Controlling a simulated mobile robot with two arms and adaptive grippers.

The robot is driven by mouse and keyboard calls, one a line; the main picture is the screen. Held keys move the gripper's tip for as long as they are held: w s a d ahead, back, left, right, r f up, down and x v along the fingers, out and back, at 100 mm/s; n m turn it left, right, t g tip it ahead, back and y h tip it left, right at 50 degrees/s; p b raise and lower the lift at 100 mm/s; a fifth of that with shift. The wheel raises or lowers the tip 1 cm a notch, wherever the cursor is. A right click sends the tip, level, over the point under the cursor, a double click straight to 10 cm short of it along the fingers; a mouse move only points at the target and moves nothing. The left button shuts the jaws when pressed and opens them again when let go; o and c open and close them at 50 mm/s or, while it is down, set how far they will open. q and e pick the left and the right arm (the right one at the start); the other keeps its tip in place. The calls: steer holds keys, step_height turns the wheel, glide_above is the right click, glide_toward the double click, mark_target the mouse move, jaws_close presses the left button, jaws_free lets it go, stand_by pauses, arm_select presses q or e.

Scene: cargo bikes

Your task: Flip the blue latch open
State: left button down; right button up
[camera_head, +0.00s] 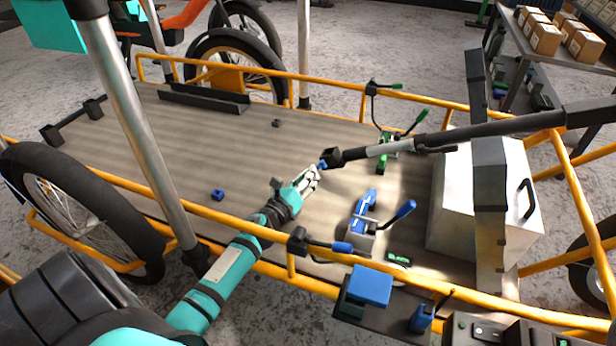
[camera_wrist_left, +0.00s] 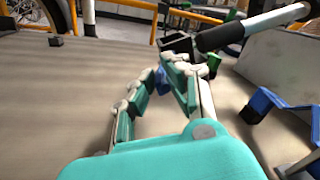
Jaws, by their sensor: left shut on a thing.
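My left gripper (camera_head: 317,172) is above the middle of the cargo deck. Its fingers are closed around a small blue piece (camera_head: 322,166) at the black end of a grey-and-black bar (camera_head: 400,145). The wrist view shows this blue piece (camera_wrist_left: 163,82) between the fingertips, partly hidden by them. A blue latch clamp (camera_head: 365,208) with a raised blue handle (camera_head: 404,209) stands on the deck to the right of my gripper, apart from it. It also shows at the right of the wrist view (camera_wrist_left: 270,105). My right gripper is not in view.
Yellow rails (camera_head: 215,215) edge the deck. Another clamp with a blue-tipped handle (camera_head: 342,247) sits on the near rail. A green-handled clamp (camera_head: 388,140) stands beyond the bar. A white box (camera_head: 485,200) stands at the right. A blue block (camera_head: 217,194) lies on the open left deck.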

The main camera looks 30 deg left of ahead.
arm_select(q)
steer(key=shift+a+f+m+t+h+b, duration=0.3)
steer(key=shift+m+h+b, duration=0.2)
steer(key=shift+h+b, duration=0.25)
steer(key=shift+r, duration=0.15)
steer(key=c, duration=1.4)
jaws_free()
steer(key=shift+s+a+f, duration=0.1)
steer(key=shift+s, duration=1.75)
steer(key=shift+s+f, duration=0.1)
steer(key=shift+s, duration=1.75)
